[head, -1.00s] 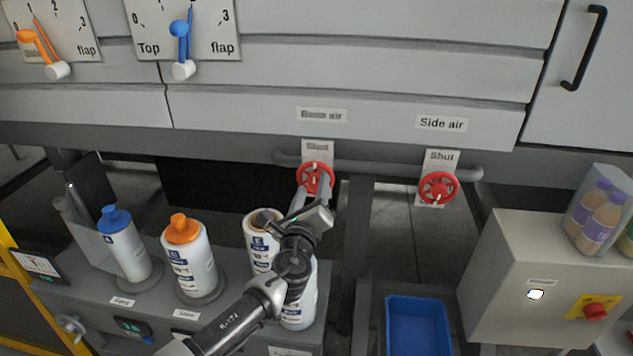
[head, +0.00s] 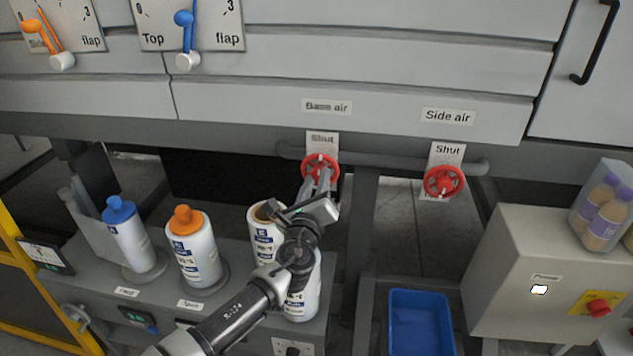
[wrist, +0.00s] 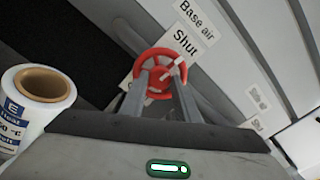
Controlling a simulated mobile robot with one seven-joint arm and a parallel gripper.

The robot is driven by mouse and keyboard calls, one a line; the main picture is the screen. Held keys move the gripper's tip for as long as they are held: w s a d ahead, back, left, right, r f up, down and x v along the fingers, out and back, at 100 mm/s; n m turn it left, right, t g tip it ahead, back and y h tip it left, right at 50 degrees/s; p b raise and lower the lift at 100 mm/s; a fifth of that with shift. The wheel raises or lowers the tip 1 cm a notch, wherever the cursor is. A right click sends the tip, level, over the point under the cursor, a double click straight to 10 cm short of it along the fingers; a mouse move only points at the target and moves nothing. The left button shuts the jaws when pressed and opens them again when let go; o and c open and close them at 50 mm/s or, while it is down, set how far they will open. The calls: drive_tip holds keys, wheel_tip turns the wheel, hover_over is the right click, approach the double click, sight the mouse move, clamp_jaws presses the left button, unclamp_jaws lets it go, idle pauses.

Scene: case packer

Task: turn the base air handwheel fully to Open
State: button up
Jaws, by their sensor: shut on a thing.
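The base air handwheel (head: 321,165) is a red spoked wheel on a grey pipe, under the "Base air" label (head: 326,106). A plate marked "Shut" (head: 321,139) stands behind it. In the wrist view the red wheel (wrist: 160,55) sits between the tips of my fingers, with a pale mark on it at the upper right. My gripper (head: 321,182) reaches up to the wheel from below and is shut on it. The fingers (wrist: 160,82) cover the wheel's lower left and right parts. Any "Open" wording on the plate is hidden or too small to read.
A second red wheel (head: 444,182), labelled "Side air", is to the right on the same pipe. A blue bin (head: 420,322) and a grey control box (head: 540,270) are at the lower right.

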drive_tip(key=m, duration=0.4)
drive_tip(key=m+b, duration=0.1)
drive_tip(key=m, duration=0.3)
drive_tip(key=shift+m, duration=0.3)
drive_tip(key=m+b, duration=0.1)
drive_tip(key=m, duration=0.3)
drive_tip(key=shift+m, duration=0.3)
drive_tip(key=m, duration=0.4)
drive_tip(key=shift+b, duration=0.4)
drive_tip(key=m, duration=0.5)
drive_tip(key=shift+b, duration=0.35)
drive_tip(key=m, duration=0.4)
drive_tip(key=shift+m, duration=0.3)
drive_tip(key=m+b, duration=0.1)
drive_tip(key=m, duration=0.3)
drive_tip(key=shift+r+m, duration=0.1)
drive_tip(key=shift+m, duration=2.1)
